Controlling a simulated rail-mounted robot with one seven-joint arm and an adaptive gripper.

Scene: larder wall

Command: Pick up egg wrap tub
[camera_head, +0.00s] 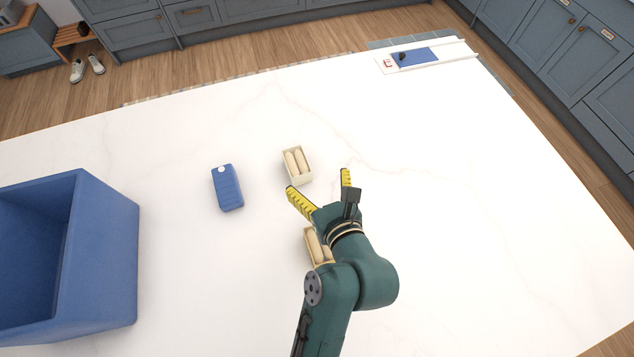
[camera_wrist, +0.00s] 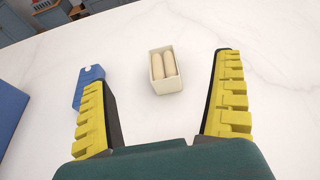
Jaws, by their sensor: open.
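A small cream tub holding pale rolls, which looks like an egg wrap tub (camera_head: 297,179), stands on the white counter in the head view. In the wrist view the tub (camera_wrist: 169,86) lies ahead between my fingers. A second, similar tub (camera_head: 313,249) stands nearer, partly hidden by my arm. I cannot tell which of the two the task names. My gripper (camera_head: 318,183) is open and empty, with yellow-padded fingers spread wide. Its left fingertip is close to the far tub in the head view; the wrist view (camera_wrist: 157,88) shows the tub beyond the fingertips, apart from them.
A blue ridged container (camera_head: 228,189) with a white cap lies left of the far tub. A large blue bin (camera_head: 108,255) stands at the left. A white board with a blue patch (camera_head: 416,57) lies at the back right. The counter's right side is clear.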

